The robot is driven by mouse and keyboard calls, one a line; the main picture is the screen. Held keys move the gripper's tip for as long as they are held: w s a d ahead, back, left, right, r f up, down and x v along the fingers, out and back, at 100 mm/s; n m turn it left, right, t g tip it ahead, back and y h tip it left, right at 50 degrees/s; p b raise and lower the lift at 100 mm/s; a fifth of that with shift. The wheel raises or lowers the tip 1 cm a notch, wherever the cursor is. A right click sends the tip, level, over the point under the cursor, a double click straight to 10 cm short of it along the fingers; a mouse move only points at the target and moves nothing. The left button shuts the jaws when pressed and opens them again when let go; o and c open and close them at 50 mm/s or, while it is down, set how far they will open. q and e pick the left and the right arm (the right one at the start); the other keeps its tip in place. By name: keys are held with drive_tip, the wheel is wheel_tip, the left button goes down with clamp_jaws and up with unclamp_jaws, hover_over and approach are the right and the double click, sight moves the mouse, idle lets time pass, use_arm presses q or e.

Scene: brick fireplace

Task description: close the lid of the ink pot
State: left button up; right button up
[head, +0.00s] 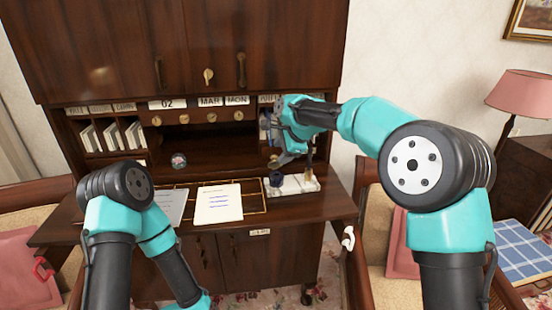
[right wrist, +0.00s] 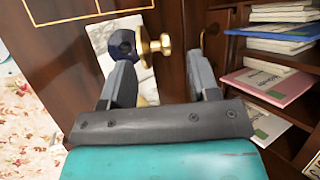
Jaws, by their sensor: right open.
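The dark blue ink pot (head: 276,179) stands on a white marble stand (head: 298,187) at the right of the desk. In the right wrist view the ink pot (right wrist: 121,43) shows its dark open mouth, with a gold, knob-like piece (right wrist: 154,46) beside it that looks like its raised lid. My right gripper (head: 283,159) is just above and behind the pot in the head view. In the right wrist view its fingers (right wrist: 160,62) are apart, with the gold piece seen between and beyond their tips. Contact cannot be told. My left gripper is out of view; only its arm shows.
A slim holder with a gold base (head: 309,180) stands on the marble stand's right. Papers (head: 218,203) lie on the desk's middle. A round glass object (head: 179,160) sits farther back. Cubbies with books (right wrist: 262,87) rise close beside my right gripper.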

sight(275, 159)
drive_tip(key=shift+x, duration=2.15)
